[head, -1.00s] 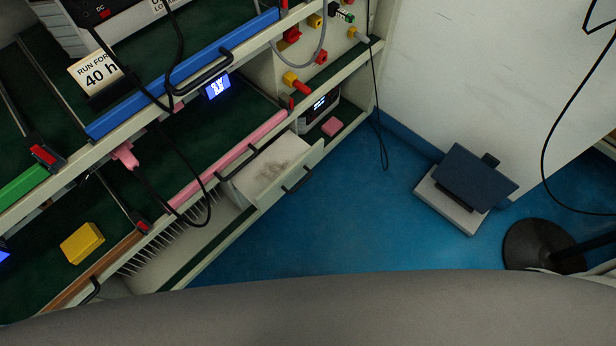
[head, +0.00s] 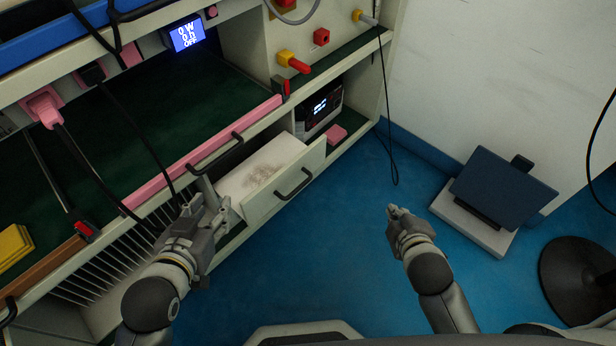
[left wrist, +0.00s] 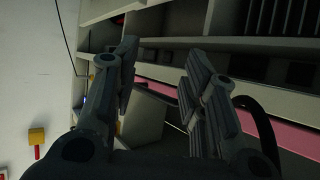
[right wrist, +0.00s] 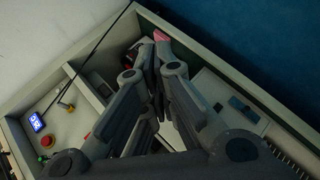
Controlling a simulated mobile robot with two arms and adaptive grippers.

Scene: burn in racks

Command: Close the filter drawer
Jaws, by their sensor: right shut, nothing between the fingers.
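The filter drawer (head: 285,195) stands pulled out of the lower rack, with a black bar handle (head: 293,184) on its front. A pale filter (head: 262,172) with a grey dusty patch lies in it. My left gripper (head: 208,196) is open beside the drawer's left side; contact cannot be told. In the left wrist view, its fingers (left wrist: 160,75) are apart with nothing clearly between them. My right gripper (head: 393,210) is shut and empty over the blue floor, right of and apart from the drawer front. The drawer also shows in the right wrist view (right wrist: 245,112).
A pink shelf rail (head: 215,145) with a black handle runs above the drawer. A small device (head: 320,108) and a pink block (head: 337,134) sit right of it. Black cables hang nearby. A dark blue panel on a pale base (head: 500,188) stands on the floor at right.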

